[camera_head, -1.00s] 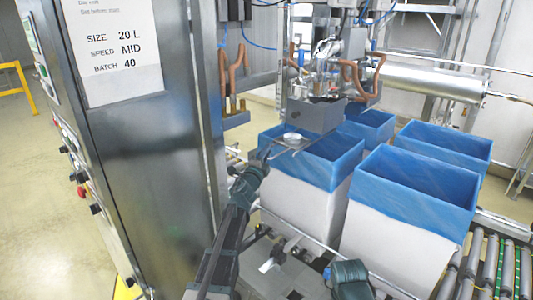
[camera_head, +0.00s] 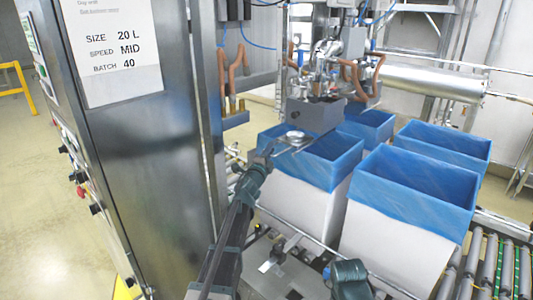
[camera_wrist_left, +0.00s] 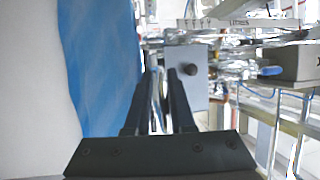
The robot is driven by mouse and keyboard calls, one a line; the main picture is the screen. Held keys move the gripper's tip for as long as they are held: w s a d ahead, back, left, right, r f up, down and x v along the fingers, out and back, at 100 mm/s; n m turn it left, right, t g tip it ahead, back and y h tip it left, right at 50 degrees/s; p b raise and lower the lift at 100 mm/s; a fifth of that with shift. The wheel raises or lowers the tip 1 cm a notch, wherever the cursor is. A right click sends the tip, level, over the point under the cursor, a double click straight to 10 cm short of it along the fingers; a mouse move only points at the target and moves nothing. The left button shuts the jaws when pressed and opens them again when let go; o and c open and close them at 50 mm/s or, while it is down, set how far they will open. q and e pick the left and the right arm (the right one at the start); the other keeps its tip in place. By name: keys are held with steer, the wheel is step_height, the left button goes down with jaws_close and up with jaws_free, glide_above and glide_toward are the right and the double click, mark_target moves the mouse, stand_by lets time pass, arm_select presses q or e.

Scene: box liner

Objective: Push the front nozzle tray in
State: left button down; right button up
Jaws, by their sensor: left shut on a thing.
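In the left wrist view, a shiny metal strip (camera_wrist_left: 158,92) lies between the two dark fingers of my left gripper (camera_wrist_left: 161,80). Beyond the fingertips is a grey plate with a dark round knob (camera_wrist_left: 190,70). The fingers hide part of the tray.
White boxes with blue liners, such as the front one (camera_head: 415,185), stand close to my arm on the right. A tall steel cabinet (camera_head: 150,170) stands on the left. Rollers (camera_head: 492,262) lie at the lower right. Copper-coloured hoses (camera_head: 362,78) hang by the filling head.

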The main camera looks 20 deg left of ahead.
arm_select(q)
steer(key=w, duration=0.2)
steer(key=w+d, duration=0.1)
steer(key=w, duration=0.1)
steer(key=w+d, duration=0.1)
steer(key=w, duration=0.1)
steer(key=shift+r, duration=0.15)
steer(key=c, duration=1.2)
jaws_free()
steer(key=shift+s, duration=0.1)
steer(key=shift+c, duration=0.2)
steer(key=shift+o, duration=1.3)
steer(key=shift+s+r, duration=0.15)
steer(key=shift+o, duration=0.2)
steer(key=shift+s, duration=0.15)
steer(key=b, duration=0.2)
glide_toward(281, 140)
steer(key=s+f, duration=0.1)
steer(key=s, duration=0.5)
steer(key=shift+a, duration=0.1)
